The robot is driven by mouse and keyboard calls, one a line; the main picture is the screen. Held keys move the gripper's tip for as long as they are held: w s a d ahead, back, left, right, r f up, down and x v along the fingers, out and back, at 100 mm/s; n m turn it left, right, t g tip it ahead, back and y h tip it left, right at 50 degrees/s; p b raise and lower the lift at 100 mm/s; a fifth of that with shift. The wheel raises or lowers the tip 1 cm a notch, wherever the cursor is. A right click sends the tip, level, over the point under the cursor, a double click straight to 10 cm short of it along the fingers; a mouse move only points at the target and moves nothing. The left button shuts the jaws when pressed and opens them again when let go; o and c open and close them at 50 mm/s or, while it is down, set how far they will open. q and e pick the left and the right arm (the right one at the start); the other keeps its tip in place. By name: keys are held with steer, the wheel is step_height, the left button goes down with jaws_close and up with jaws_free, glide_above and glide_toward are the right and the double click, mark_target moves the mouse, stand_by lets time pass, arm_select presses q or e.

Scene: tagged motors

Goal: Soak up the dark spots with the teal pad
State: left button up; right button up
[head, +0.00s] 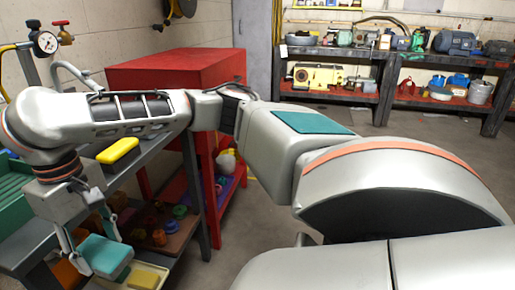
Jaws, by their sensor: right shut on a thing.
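The teal pad (107,254) is at the lower left of the head view. My right gripper (95,248) points down and is shut on it, with a finger at each side. The pad is held near a pale tray (98,285) at the bottom edge; I cannot tell whether they touch. The grey bench top (160,138) runs behind the gripper, partly covered by my right arm. I cannot make out any dark spots in this view. My left gripper is not in view.
A yellow block with a dark underside (118,151) lies on the bench. Another yellow block (146,277) is in the tray. A green bin (12,195) stands at the left edge. Lower shelves hold colored parts. A red cabinet (180,68) stands behind; a loaded shelf (385,100) is farther back.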

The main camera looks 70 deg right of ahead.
mark_target(93, 262)
steer(key=r, duration=0.2)
steer(key=a+r, duration=0.1)
steer(key=r, duration=0.2)
steer(key=a+r, duration=0.1)
steer(key=r, duration=0.2)
steer(key=shift+s+a, duration=0.15)
steer(key=shift+s, duration=0.2)
